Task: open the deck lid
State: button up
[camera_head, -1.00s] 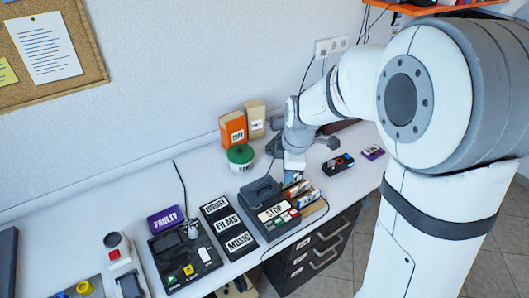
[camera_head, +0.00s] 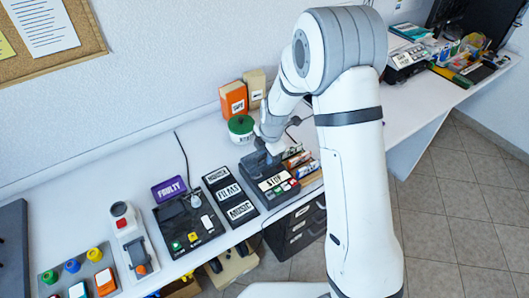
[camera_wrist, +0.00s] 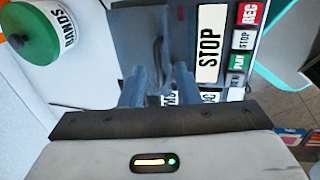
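The deck (camera_head: 288,199) is a dark grey machine with a white STOP label and a row of coloured buttons on its front part. Its grey lid (camera_head: 250,163) is at the back, partly hidden by my gripper (camera_head: 266,154). In the wrist view the lid (camera_wrist: 150,30) is a dark grey panel beside the STOP label (camera_wrist: 210,42). My gripper (camera_wrist: 160,88) points down at the lid with its two fingers apart. A narrow grey part shows between the fingers; I cannot tell if they touch it.
A green-lidded tub (camera_head: 240,127) stands close behind the deck. Cassettes (camera_head: 300,162) stand at its right. Black label plates (camera_head: 230,195) and a button panel (camera_head: 190,222) lie to its left.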

jog(key=shift+f, duration=0.15)
jog(key=shift+c, duration=0.2)
grip_shut()
jog(key=shift+a, duration=0.1)
dwell(0.3)
